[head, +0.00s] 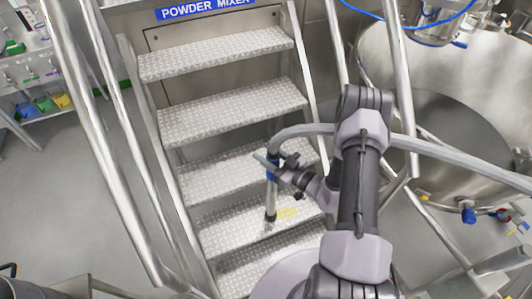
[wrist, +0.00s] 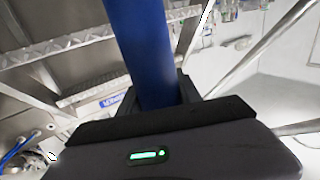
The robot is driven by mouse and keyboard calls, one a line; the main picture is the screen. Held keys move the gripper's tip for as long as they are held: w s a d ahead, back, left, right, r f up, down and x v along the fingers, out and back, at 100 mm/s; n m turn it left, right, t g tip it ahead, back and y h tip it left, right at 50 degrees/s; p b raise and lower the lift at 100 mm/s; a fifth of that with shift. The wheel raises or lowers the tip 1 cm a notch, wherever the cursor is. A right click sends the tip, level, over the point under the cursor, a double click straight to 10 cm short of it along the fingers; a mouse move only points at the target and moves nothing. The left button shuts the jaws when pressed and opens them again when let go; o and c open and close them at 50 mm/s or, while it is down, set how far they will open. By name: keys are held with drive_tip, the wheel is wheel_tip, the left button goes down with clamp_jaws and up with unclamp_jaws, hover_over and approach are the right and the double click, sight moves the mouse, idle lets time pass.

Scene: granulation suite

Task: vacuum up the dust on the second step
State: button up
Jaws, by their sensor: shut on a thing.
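Yellow dust (head: 288,213) lies in a small patch on the second step from the bottom (head: 235,226), a grey tread-plate step. My gripper (head: 273,171) is shut on the blue grip of the vacuum wand (head: 271,196) in the head view. The wand is nearly upright. Its lower end is at the second step, just left of the dust; whether it touches the step I cannot tell. A grey hose (head: 306,129) runs from the wand's top to the right, across my arm. In the wrist view the blue grip (wrist: 140,45) stands between my jaws.
More steps (head: 215,55) rise to a panel with a blue "POWDER MIXER" sign (head: 205,9). Metal handrails (head: 95,125) flank the stairs. A large steel vessel (head: 465,75) stands at right. Coloured bins (head: 43,103) sit on a shelf at left. Grey floor at left is clear.

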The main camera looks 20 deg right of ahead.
drive_tip(key=d+b, duration=0.1)
drive_tip(key=d, duration=1)
idle(0.8)
